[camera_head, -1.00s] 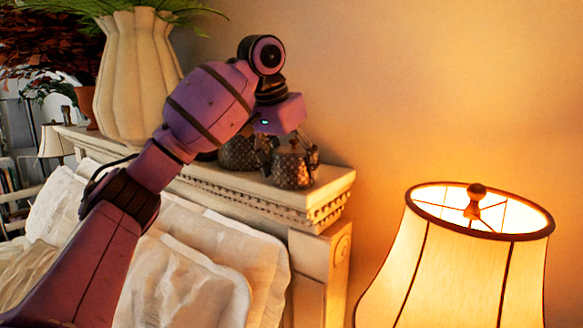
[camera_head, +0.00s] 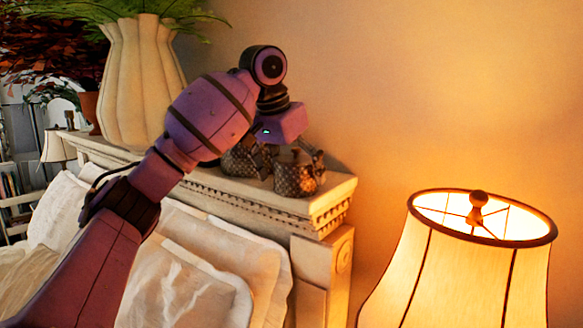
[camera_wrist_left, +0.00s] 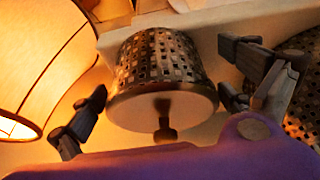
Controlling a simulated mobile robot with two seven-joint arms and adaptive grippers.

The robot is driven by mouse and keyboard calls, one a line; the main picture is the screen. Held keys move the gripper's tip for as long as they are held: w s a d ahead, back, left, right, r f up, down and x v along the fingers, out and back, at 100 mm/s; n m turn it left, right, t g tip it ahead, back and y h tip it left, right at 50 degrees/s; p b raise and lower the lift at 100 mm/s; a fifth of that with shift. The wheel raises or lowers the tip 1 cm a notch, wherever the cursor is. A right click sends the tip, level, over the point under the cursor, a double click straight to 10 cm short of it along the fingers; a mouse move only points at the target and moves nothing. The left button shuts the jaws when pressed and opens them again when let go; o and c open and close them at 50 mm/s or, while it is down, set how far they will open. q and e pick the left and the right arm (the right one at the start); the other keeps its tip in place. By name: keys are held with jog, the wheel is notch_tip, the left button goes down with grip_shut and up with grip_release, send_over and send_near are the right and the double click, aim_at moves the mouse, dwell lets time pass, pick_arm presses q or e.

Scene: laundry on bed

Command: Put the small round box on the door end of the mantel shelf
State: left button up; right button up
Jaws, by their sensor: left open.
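The small round box (camera_head: 299,178) is dark with a light checked pattern and has a knobbed lid. It stands upright on the right end of the pale mantel shelf (camera_head: 330,192), near the lamp. My left gripper (camera_head: 292,158) is open just above and behind it in the head view. In the left wrist view the box (camera_wrist_left: 165,75) lies between the two spread fingers (camera_wrist_left: 158,112), with visible gaps on both sides. Its lid and knob face the camera. My right gripper is not in view.
A similar, larger patterned container (camera_head: 243,160) stands close to the left of the box, partly hidden by my arm. A large fluted vase (camera_head: 138,85) with a plant is farther left. A lit lamp (camera_head: 450,265) stands at the right. Pillows (camera_head: 215,250) lie below the shelf.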

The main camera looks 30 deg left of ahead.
pick_arm(q)
jog(key=v, duration=1.2)
jog(key=shift+r, duration=0.15)
